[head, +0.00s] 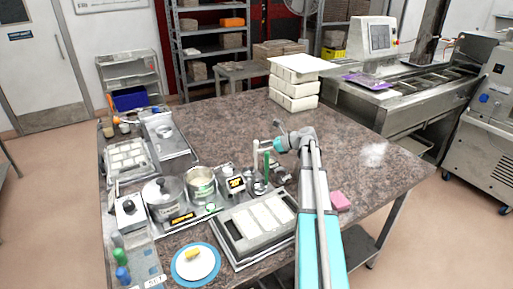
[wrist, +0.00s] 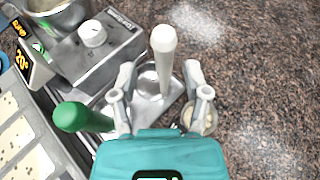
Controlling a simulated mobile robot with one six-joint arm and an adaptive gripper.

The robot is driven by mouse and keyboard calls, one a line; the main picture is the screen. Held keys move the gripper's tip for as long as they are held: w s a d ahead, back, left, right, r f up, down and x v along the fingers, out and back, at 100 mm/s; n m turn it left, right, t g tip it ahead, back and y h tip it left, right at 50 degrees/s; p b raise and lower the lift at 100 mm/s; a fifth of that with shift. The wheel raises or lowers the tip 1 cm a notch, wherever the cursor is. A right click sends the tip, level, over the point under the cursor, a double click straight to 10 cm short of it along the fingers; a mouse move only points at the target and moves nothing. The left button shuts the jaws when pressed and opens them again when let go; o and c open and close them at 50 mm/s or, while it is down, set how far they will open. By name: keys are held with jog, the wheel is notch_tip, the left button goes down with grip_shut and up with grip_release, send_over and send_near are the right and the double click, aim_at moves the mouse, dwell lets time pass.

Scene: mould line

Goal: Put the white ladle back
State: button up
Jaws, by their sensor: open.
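The white ladle stands upright; its white handle (wrist: 164,60) rises toward the camera in the wrist view, with a round metal bowl at its foot over a grey metal plate. My gripper (wrist: 160,80) is open, with one finger on each side of the white handle. I cannot tell whether either finger touches it. In the head view my gripper (head: 272,146) is at the handle's height beside it. A green-handled ladle (wrist: 82,118) stands left of my left finger.
A grey unit with a white knob (wrist: 92,34) is at upper left. A small round dish (wrist: 205,118) is partly hidden by my right finger. A mould tray (head: 222,234) and pots (head: 202,184) crowd the table's left; the speckled top (head: 330,130) is largely clear at right.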

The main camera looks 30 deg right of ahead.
jog(key=p+v, duration=0.2)
jog(key=v, duration=0.6)
jog(key=shift+d+p, duration=0.2)
jog(key=shift+p, duration=0.2)
jog(key=shift+s+r, duration=0.15)
jog(key=shift+r, duration=0.05)
